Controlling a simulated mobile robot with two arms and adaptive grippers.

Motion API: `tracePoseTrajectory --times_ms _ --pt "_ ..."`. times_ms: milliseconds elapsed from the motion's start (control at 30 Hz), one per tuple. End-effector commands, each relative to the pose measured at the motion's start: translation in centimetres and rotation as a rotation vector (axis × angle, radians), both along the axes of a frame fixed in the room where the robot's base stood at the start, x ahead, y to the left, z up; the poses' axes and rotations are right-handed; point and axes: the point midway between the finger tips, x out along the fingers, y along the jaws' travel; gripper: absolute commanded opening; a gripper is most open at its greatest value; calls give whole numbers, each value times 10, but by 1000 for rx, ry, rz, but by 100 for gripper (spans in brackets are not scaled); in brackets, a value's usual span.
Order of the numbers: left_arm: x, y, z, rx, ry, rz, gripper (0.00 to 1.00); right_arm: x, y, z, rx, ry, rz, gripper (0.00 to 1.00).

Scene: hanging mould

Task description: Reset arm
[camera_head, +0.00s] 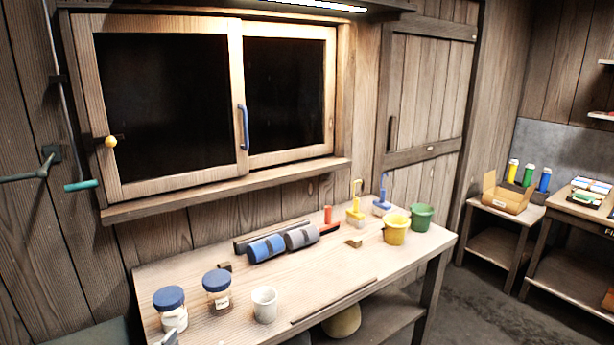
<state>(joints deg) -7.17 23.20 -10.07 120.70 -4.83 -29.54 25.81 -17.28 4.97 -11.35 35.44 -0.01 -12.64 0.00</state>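Neither of my grippers shows clearly in the head view, and no arm can be made out. A small pale grey piece (170,338) is cut off by the bottom edge at the left, in front of the jars; I cannot tell what it is. The wooden workbench (340,278) stands below a window with a wooden frame (240,90). On it are two blue-lidded jars, a white cup (265,305), a blue roll (266,248) and a grey roll (301,237).
A yellow bucket (396,231) and a green bucket (421,217) stand at the bench's right end. A teal-handled lever (82,185) sticks out from the left wall. A side table (490,209) holds an open cardboard box (505,195). Floor at the right is partly clear.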

Motion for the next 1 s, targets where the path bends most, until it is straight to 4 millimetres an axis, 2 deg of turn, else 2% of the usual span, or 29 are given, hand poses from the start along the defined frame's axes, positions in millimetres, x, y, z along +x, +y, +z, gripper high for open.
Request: tracePoseTrajectory --times_ms 200,267,367,500,700,900,967,1000 --pt "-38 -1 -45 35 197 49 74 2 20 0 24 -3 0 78" --pt "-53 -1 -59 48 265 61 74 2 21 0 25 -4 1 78" --pt "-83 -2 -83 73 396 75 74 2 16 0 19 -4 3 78" --pt "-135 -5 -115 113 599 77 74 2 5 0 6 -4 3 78" --pt "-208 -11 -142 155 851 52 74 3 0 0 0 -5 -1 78" --pt "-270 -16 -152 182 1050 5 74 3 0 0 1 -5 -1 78" --pt "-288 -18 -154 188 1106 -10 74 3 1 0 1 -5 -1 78" --pt "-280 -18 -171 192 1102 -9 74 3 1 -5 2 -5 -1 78"
